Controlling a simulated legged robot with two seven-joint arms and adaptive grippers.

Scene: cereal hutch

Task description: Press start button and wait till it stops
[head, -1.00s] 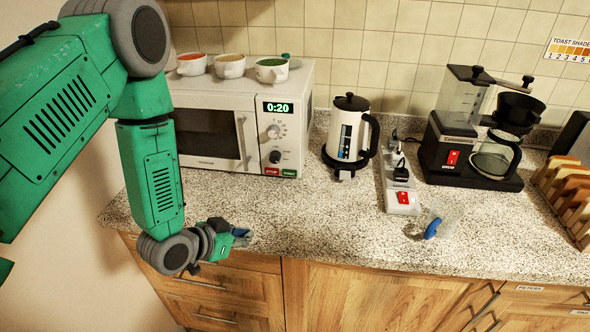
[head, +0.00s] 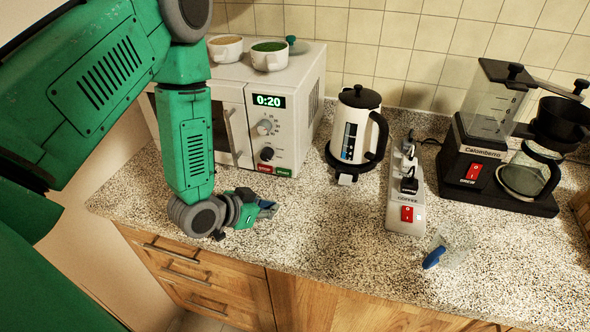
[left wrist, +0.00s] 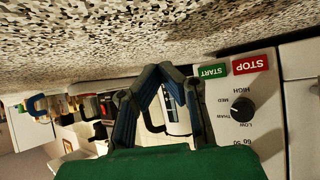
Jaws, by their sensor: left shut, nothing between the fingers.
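The white microwave (head: 287,128) stands at the back left of the counter, and its green display reads 0:20. Its green START button (head: 284,171) is at the lower front panel, beside the red STOP button (head: 264,169). In the upside-down left wrist view, START (left wrist: 213,71) and STOP (left wrist: 250,65) show to the right of the fingers. My left gripper (head: 267,209) is shut and empty, low over the counter in front of the panel and apart from START. Its fingertips meet in the left wrist view (left wrist: 162,72). My right gripper is not in view.
Cups (head: 270,60) stand on the microwave. A white kettle (head: 350,140), a power strip (head: 405,215) and a coffee maker (head: 488,165) stand to the right. A clear scoop with a blue handle (head: 433,257) lies near the front edge.

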